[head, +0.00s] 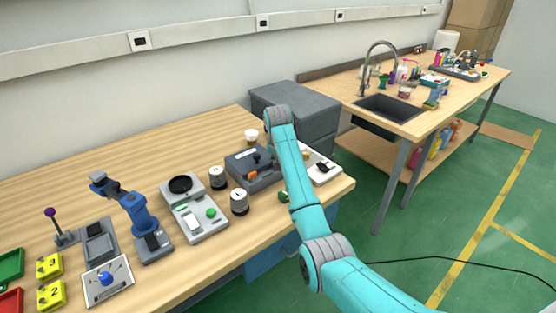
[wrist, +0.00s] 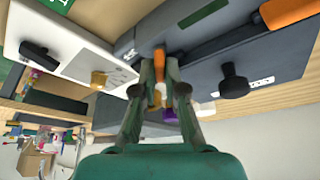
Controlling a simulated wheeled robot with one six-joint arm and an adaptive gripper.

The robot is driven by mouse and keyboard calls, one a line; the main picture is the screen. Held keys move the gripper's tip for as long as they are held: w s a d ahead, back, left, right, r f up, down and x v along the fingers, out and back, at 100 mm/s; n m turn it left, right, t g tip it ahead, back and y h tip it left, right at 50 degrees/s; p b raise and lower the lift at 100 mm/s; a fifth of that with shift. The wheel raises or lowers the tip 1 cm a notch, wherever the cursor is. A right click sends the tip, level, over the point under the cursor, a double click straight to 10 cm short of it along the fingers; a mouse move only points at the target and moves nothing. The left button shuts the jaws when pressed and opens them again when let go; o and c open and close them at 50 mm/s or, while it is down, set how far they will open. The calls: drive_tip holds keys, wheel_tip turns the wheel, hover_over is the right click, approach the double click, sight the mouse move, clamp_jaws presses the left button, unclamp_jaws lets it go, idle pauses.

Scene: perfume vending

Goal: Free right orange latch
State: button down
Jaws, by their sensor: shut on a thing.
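A dark grey case (head: 241,165) stands on the wooden bench in the head view, and it fills the upper right of the wrist view (wrist: 215,75). In the wrist view, my gripper (wrist: 159,66) is at the case's left end, its fingers closed on a small orange latch (wrist: 158,58). The fingers cover most of this latch, so I cannot tell its angle. A second orange part (wrist: 289,10) sits farther right on the same case. In the head view, my arm hides the fingertips and the held latch.
A black knob (wrist: 234,80) sticks out of the case. A white panel (wrist: 62,48) with a black knob lies close beside it. Two jars (head: 239,202) and a scale-like device (head: 195,208) stand left of the case. A grey cabinet (head: 300,108) stands behind.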

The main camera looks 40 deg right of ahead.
drive_tip(key=m, duration=0.2)
drive_tip(key=m+g+h, duration=0.1)
drive_tip(key=m, duration=0.2)
drive_tip(key=shift+w+a+m+g, duration=0.1)
drive_tip(key=shift+m+g, duration=0.2)
drive_tip(key=m+g, duration=0.1)
drive_tip(key=m, duration=0.3)
drive_tip(key=shift+m+g+h, duration=0.4)
drive_tip(key=c, duration=1.2)
unclamp_jaws()
drive_tip(key=shift+w, duration=0.1)
drive_tip(key=shift+c, duration=0.2)
drive_tip(key=v, duration=0.8)
